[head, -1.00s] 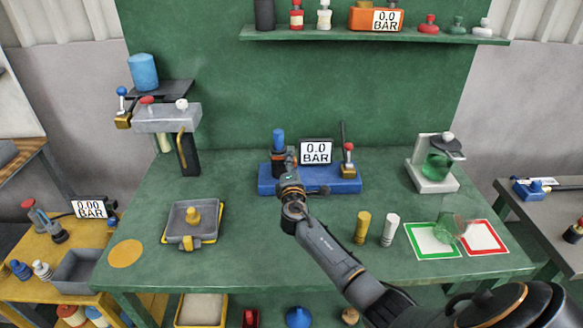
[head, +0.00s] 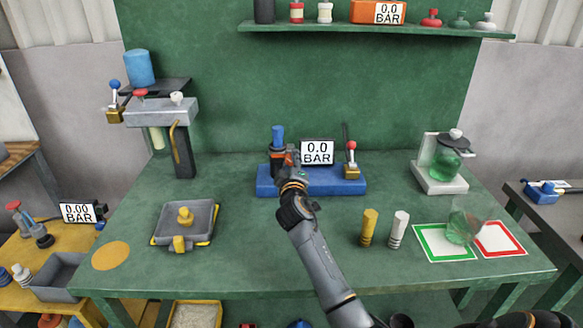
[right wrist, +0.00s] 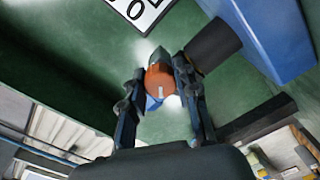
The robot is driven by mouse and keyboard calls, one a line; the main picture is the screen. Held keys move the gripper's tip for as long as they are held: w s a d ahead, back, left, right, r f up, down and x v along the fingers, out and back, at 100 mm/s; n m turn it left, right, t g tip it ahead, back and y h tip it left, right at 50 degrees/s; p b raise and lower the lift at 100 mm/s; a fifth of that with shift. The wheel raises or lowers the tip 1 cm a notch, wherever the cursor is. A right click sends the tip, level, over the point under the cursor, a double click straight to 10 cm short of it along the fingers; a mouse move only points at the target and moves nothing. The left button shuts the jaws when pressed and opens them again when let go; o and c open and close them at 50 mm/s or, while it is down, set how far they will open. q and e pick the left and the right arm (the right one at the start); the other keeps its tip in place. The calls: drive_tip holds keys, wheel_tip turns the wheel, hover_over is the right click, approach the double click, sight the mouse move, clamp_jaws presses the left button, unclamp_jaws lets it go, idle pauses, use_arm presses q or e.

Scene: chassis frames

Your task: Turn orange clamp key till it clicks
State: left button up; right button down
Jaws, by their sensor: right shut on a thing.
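The orange clamp key (right wrist: 159,80) is a round knob with a pale mark on its face, between the fingers of my right gripper (right wrist: 160,88) in the right wrist view. My right gripper is shut on it. In the head view my right gripper (head: 290,162) is at the left end of the blue base (head: 340,187), in front of the dark clamp holder with a blue-topped piece (head: 278,136). The gripper and arm partly hide the key and holder there. My left gripper is not in view.
Yellow (head: 369,227) and white (head: 398,230) cylinders stand right of my forearm. The table between the grey tray (head: 160,238) and my arm is clear.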

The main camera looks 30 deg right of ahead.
drive_tip(key=shift+m+b, duration=0.3)
drive_tip(key=shift+m, duration=0.3)
drive_tip(key=c, duration=1)
unclamp_jaws()
drive_tip(key=v, duration=1.2)
